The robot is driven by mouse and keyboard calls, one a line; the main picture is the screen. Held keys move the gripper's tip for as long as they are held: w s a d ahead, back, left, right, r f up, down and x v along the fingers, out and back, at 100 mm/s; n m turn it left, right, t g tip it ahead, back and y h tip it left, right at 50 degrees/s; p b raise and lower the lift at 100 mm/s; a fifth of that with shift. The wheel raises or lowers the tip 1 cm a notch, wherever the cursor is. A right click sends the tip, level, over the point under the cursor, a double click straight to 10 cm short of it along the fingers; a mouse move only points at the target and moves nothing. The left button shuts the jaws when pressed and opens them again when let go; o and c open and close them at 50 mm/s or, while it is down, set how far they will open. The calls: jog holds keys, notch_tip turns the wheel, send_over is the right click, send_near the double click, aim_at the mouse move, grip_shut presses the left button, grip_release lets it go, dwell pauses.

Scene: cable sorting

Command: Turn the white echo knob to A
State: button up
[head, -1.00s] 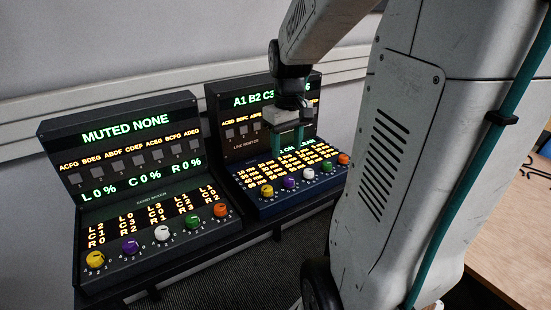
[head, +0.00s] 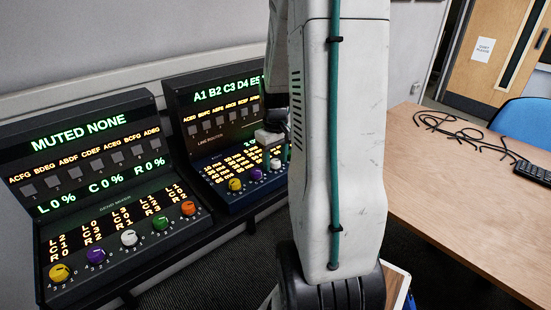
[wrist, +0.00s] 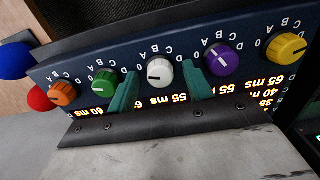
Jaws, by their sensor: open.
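The white knob (wrist: 160,73) sits in the middle of the knob row on the right console, with a dark pointer line on its cap. In the wrist view it lies between the two teal fingers of my gripper (wrist: 160,80), with a gap on both sides. The gripper is open. I cannot tell whether the fingertips are level with the knob. Letters A to D are printed around the knobs, upside down in the wrist view. In the head view the white knob (head: 275,163) shows beside my arm, which hides much of the right console (head: 205,160).
Purple (wrist: 221,60) and green (wrist: 104,81) knobs flank the white one closely; yellow (wrist: 287,47) and orange (wrist: 62,93) knobs sit at the ends. The left console (head: 22,130) has similar knobs, including another white one (head: 129,237). A wooden table (head: 440,215) with cables stands right.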

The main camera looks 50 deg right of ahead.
jog(key=c, duration=1)
jog(key=shift+o, duration=0.2)
jog(key=shift+m, duration=3.7)
jog(key=o, duration=1)
jog(key=shift+c, duration=0.2)
